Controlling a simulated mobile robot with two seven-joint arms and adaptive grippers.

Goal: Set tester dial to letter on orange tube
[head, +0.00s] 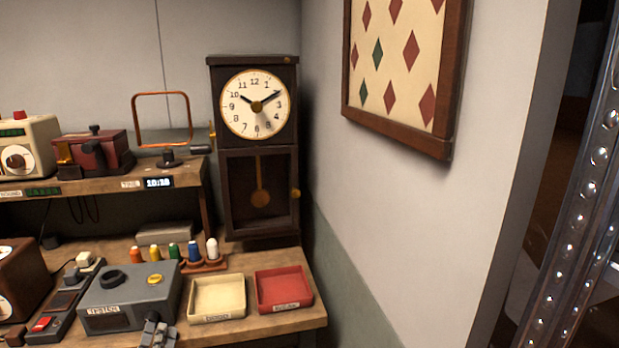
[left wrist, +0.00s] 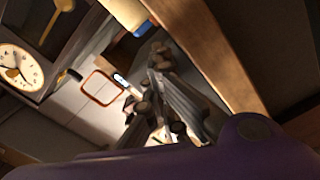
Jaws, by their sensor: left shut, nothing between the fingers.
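The tester appears to be the grey box (head: 128,303) on the lower bench, with a small label and dark window on its front. A dark round dial (head: 112,280) and a yellow button (head: 155,280) are on its top. Any letters by the dial are too small to read. The orange tube (head: 136,255) stands upright at the left end of a row of several coloured tubes behind the tester; no letter is legible on it. My left gripper (head: 157,329) is shut and empty at the tester's front right corner. Its fingers also show in the left wrist view (left wrist: 150,85). My right gripper is out of view.
A cream tray (head: 190,315) and a red tray (head: 309,307) lie right of the tester. A pendulum clock (head: 230,180) stands behind them. A shelf (head: 115,188) with devices is above the bench. A small device with a red button (head: 42,323) is left of the tester.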

